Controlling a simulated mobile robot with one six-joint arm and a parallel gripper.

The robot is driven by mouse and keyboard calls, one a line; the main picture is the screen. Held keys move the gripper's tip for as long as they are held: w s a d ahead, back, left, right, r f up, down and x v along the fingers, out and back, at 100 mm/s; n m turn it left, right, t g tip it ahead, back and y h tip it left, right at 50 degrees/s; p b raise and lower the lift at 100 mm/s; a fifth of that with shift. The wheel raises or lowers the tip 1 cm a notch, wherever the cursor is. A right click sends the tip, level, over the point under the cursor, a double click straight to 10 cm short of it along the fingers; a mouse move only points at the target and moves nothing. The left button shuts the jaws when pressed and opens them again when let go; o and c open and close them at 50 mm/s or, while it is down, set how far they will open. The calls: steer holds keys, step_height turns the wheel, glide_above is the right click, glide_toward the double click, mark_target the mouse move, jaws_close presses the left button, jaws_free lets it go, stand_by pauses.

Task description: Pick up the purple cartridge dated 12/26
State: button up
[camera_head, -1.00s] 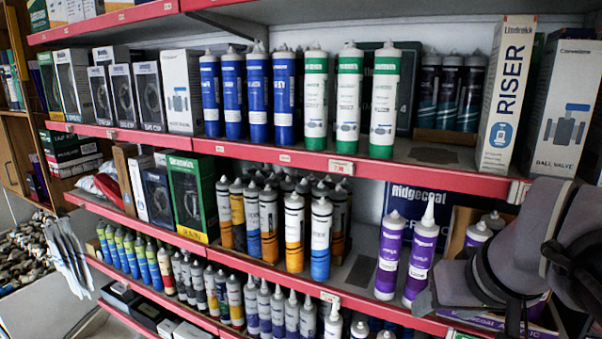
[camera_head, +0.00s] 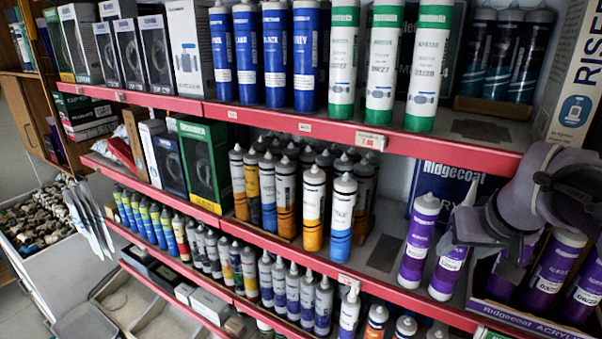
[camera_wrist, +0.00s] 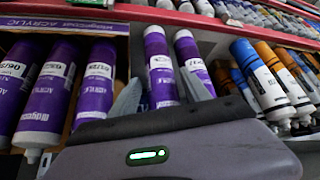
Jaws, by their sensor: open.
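Two loose purple cartridges stand upright on the middle shelf in the head view: a left one (camera_head: 418,240) and a right one (camera_head: 450,265). Their dates are too small to read surely, so I cannot tell which is 12/26. My gripper (camera_head: 472,215) is close to the right one and hides its upper part. In the wrist view my gripper (camera_wrist: 163,88) is open, its grey fingers on either side of the nearer loose cartridge (camera_wrist: 160,65); I cannot tell whether they touch it. The other loose cartridge (camera_wrist: 190,60) is just to the right there.
More purple cartridges (camera_head: 550,270) stand in a Ridgecoat display box (camera_head: 535,325) to the right. Orange and blue cartridges (camera_head: 313,205) stand to the left, past a bare shelf strip (camera_head: 384,252). The red upper shelf edge (camera_head: 300,125) runs above.

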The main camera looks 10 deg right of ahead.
mark_target(458, 250)
steer(key=x, duration=0.2)
steer(key=b+x, duration=0.1)
steer(key=x, duration=0.1)
steer(key=shift+w+d+r, duration=0.15)
steer(key=shift+w, duration=0.15)
steer(key=shift+s+r, duration=0.15)
steer(key=shift+s, duration=0.3)
steer(key=c, duration=1.1)
steer(key=shift+w, duration=0.25)
jaws_close()
steer(key=shift+s, duration=0.1)
